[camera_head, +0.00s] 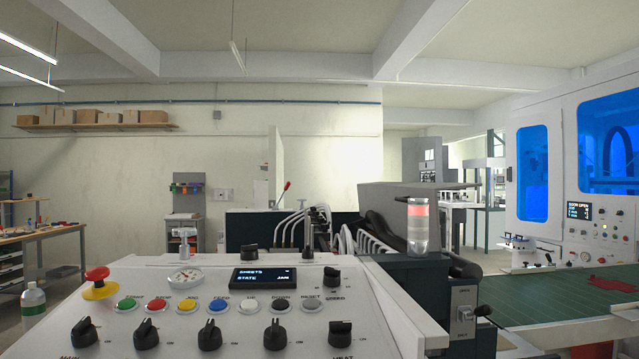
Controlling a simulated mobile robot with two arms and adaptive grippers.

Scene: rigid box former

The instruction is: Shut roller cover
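A long grey housing (405,197) sits behind the control panel, right of centre. It may be the roller cover, but I cannot tell this for sure or whether it is open. A thin pale panel (275,165) stands upright left of it, beside a red-tipped lever (286,187). A black curved part (385,231) shows below the grey housing. The sloped white control panel (225,300) fills the near foreground; its small display (263,278) reads SHEETS and STATE JAM. Neither of my grippers is clearly in view.
A signal lamp with a red band (417,225) stands on a dark box right of the panel. A green belt (560,295) carries a red piece (612,283). A white machine with blue windows (533,172) stands at right. A workbench (50,240) is at left.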

